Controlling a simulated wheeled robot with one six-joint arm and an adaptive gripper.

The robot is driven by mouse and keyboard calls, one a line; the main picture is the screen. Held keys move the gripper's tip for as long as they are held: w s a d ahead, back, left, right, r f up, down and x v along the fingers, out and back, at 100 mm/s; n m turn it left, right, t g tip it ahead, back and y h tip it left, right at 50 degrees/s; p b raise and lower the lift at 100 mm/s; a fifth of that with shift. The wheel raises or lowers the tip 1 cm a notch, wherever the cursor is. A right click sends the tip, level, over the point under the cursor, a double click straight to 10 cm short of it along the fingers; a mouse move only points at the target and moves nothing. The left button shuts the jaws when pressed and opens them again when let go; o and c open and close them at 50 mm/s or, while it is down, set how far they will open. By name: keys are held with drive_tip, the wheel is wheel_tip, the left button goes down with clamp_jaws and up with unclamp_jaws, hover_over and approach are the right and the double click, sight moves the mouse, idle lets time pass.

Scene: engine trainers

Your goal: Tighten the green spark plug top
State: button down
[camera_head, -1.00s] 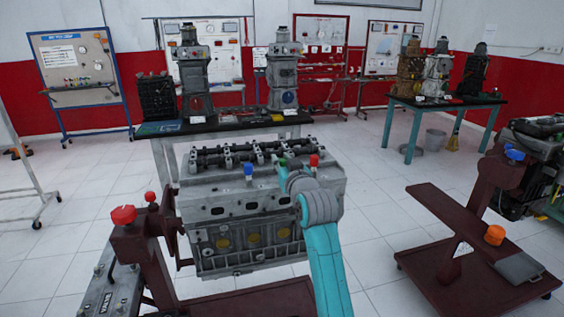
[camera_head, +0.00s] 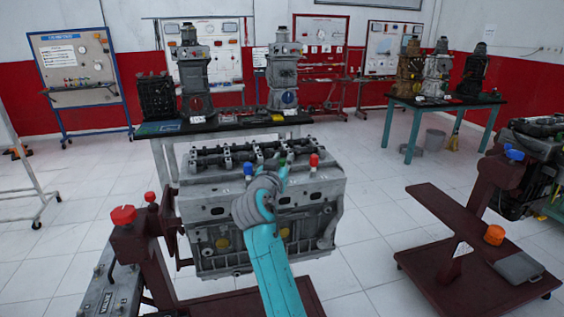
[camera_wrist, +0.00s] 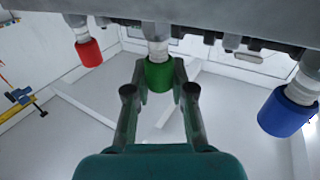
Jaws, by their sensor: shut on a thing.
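The green spark plug top (camera_wrist: 159,74) sits at the upper middle of the wrist view, on a pale plug at the engine. My gripper (camera_wrist: 160,80) has its two fingers on either side of it and is shut on it. In the head view my arm reaches the front of the engine block (camera_head: 215,215), and it largely hides the green top there. The blue spark plug top (camera_head: 248,169) and red spark plug top (camera_head: 314,160) stand on either side. In the wrist view the red one (camera_wrist: 89,53) is left and the blue one (camera_wrist: 283,113) is right.
The engine is on a dark red stand (camera_head: 150,250) with a red knob (camera_head: 123,215). A second stand (camera_head: 470,230) with an orange knob (camera_head: 494,235) is at the right. Benches with engines stand behind. White floor lies between the stands.

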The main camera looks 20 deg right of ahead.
drive_tip(key=shift+m+g+h, duration=0.5)
drive_tip(key=shift+m+h, duration=0.1)
drive_tip(key=shift+h, duration=0.2)
drive_tip(key=c, duration=0.9)
unclamp_jaws()
drive_tip(key=shift+c, duration=0.2)
drive_tip(key=v, duration=1.2)
